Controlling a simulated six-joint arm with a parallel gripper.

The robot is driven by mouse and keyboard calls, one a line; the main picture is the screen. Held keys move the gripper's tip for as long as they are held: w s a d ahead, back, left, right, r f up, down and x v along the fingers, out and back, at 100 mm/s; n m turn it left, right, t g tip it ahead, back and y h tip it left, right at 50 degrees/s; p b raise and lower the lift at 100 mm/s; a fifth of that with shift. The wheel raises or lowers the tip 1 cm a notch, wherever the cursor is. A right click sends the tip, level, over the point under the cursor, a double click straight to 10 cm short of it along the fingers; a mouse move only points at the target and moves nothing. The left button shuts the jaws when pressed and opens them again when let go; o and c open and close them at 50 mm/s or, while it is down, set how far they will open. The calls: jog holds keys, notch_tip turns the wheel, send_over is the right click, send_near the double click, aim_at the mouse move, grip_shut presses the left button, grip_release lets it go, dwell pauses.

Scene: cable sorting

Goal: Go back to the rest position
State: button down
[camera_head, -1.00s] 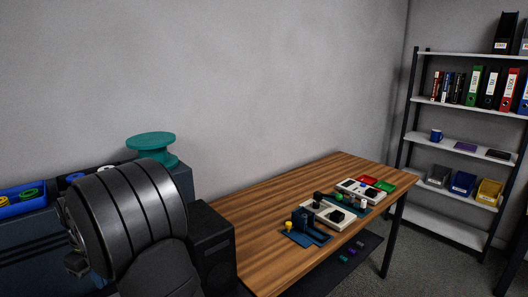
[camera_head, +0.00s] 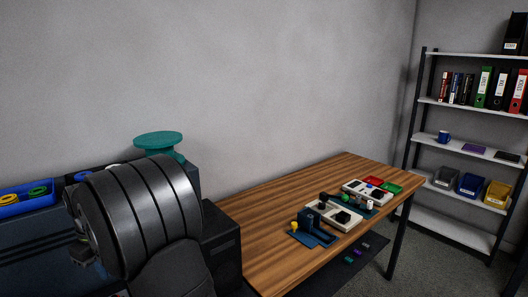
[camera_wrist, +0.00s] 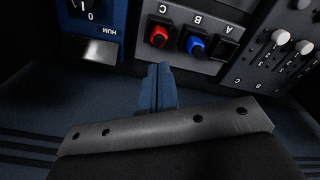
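In the wrist view my gripper (camera_wrist: 160,68) has its two blue-grey fingers together, with nothing visible between them. Beyond the fingertips is a grey panel with a red button (camera_wrist: 159,36), a blue button (camera_wrist: 196,45) and a black square, lettered upside down. In the head view my dark ribbed arm fills the lower left, and its gripper cannot be made out. A blue tray (camera_head: 12,211) with yellow and green rings lies at the far left, partly behind the arm. A teal spool-shaped stand (camera_head: 158,139) rises behind the arm.
A wooden table (camera_head: 270,208) carries a blue fixture (camera_head: 313,232), pale control boxes and red and green trays. A dark cabinet (camera_head: 222,250) stands by its left end. A shelf unit (camera_head: 452,150) with binders and bins stands at right. The table's left part is clear.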

jog(key=shift+t+y, duration=0.3)
jog(key=shift+y, duration=0.4)
jog(key=shift+w+f, duration=0.1)
jog(key=shift+f, duration=2.45)
jog(key=c, duration=1.1)
grip_release()
jog(key=o, duration=0.3)
jog(key=shift+d, duration=0.1)
jog(key=o, duration=0.8)
jog(key=shift+w+d+r+n+h, duration=0.15)
jog(key=shift+d+r+n+h, duration=0.15)
jog(key=shift+d+r+n, duration=0.7)
jog(key=shift+c, duration=0.2)
jog(key=shift+o, duration=0.2)
jog(key=d+r+n+g+h, duration=0.1)
jog(key=d+r+n+h, duration=0.1)
jog(key=d+r+n, duration=0.5)
jog(key=d+n, duration=0.2)
jog(key=d, duration=0.3)
jog(key=shift+s+n+g, duration=0.35)
jog(key=shift+n+g, duration=0.05)
notch_tip(320, 180, down, 10)
jog(key=s+d, duration=0.1)
jog(key=shift+r, duration=0.15)
